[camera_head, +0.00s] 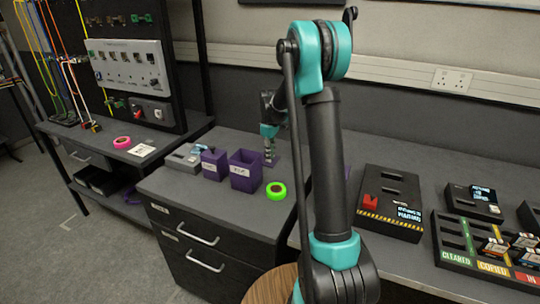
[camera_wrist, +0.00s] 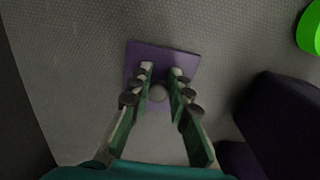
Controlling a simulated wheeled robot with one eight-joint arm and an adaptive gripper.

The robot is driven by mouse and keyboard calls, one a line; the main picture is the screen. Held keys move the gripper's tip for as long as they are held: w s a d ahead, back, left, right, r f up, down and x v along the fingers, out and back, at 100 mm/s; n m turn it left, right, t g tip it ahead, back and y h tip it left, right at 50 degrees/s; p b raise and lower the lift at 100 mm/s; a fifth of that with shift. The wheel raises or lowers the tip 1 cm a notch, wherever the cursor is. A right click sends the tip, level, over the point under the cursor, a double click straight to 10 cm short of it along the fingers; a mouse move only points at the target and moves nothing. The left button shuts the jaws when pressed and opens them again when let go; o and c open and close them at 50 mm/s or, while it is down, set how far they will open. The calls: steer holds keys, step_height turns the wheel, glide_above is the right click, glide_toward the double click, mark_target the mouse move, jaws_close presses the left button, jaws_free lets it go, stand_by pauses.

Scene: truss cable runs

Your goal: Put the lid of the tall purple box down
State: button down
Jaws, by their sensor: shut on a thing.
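The tall purple box (camera_head: 242,180) stands open on the grey counter in the head view, with a white label on its front. Its purple lid (camera_wrist: 186,62) is a flat square plate with a round knob (camera_wrist: 157,93). In the wrist view my gripper (camera_wrist: 160,75) has its fingers on either side of the knob, shut on it. In the head view my gripper (camera_head: 269,150) is low over the counter, just right of and behind the box, with the lid under it. I cannot tell whether the lid touches the counter.
A smaller purple box (camera_head: 211,165) stands left of the tall one, beside a grey device (camera_head: 183,158). A bright green tape roll (camera_head: 276,191) lies in front of the lid. A black unit with a red part (camera_head: 392,205) stands to the right. My arm hides part of the counter.

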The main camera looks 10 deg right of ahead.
steer(key=c, duration=1.4)
jaws_free()
steer(key=shift+f, duration=0.1)
step_height(320, 180, up, 12)
steer(key=shift+s, duration=0.1)
